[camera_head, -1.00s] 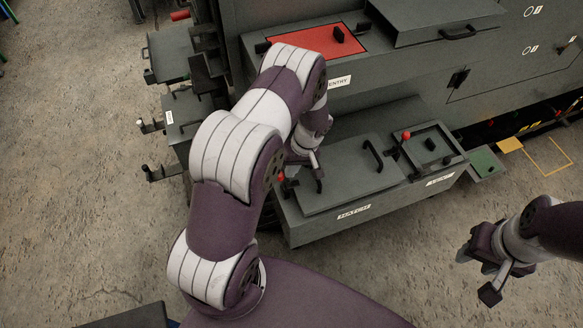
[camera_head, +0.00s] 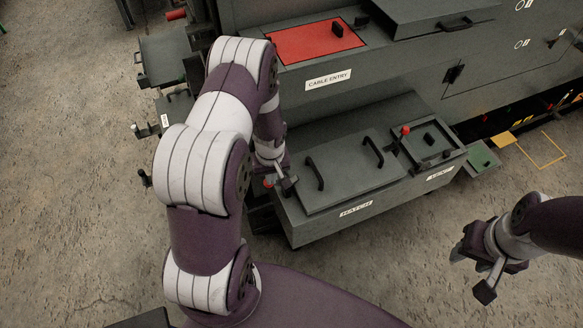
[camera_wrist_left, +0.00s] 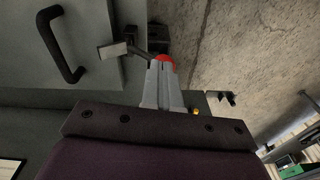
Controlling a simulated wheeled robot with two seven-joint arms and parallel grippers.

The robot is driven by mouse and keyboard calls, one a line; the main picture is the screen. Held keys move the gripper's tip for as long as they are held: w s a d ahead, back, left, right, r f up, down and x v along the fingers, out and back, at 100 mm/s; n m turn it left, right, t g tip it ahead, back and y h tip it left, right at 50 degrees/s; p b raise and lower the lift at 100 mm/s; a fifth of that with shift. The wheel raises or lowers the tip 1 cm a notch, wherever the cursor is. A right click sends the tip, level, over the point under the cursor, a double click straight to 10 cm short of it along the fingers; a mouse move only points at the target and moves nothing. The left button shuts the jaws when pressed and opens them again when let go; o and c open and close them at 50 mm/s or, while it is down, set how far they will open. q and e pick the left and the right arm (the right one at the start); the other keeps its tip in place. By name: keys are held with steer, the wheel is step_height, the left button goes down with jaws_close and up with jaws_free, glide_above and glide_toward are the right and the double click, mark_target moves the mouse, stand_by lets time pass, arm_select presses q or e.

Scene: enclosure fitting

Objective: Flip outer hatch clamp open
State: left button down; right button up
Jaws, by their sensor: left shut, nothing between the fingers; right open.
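The hatch box has a grey lid (camera_head: 345,180) with two black handles and a HATCH label on its front. At the lid's left edge is the outer clamp, whose red knob (camera_head: 268,183) shows beside my left gripper (camera_head: 284,184). In the left wrist view, the shut, empty fingers (camera_wrist_left: 162,72) are right at the red knob (camera_wrist_left: 166,59) and partly cover it; I cannot tell if they touch. A pale block on a dark clamp arm (camera_wrist_left: 125,48) lies beside them, near a lid handle (camera_wrist_left: 62,45). My right gripper (camera_head: 470,268) is open, away over the floor at right.
A vent panel with another red-knobbed clamp (camera_head: 405,130) is right of the lid. The red cable entry panel (camera_head: 318,40) sits above and behind. Dark side trays (camera_head: 168,58) stand at left. The floor in front (camera_head: 400,250) is clear.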

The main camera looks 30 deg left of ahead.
arm_select(q)
steer(key=s+a+f+b, duration=0.3)
steer(key=f+b, duration=0.2)
steer(key=b, duration=0.1)
steer(key=shift+s+f, duration=0.2)
steer(key=shift+s, duration=0.2)
steer(key=shift+a+b, duration=0.1)
steer(key=shift+b, duration=0.2)
stand_by(0.4)
steer(key=s+a+r+p, duration=0.2)
steer(key=s+a+r, duration=0.2)
steer(key=s+r, duration=0.3)
step_height(320, 180, up, 2)
steer(key=shift+s+r, duration=0.1)
steer(key=shift+s, duration=0.1)
steer(key=shift+w+a, duration=0.1)
steer(key=shift+a, duration=0.1)
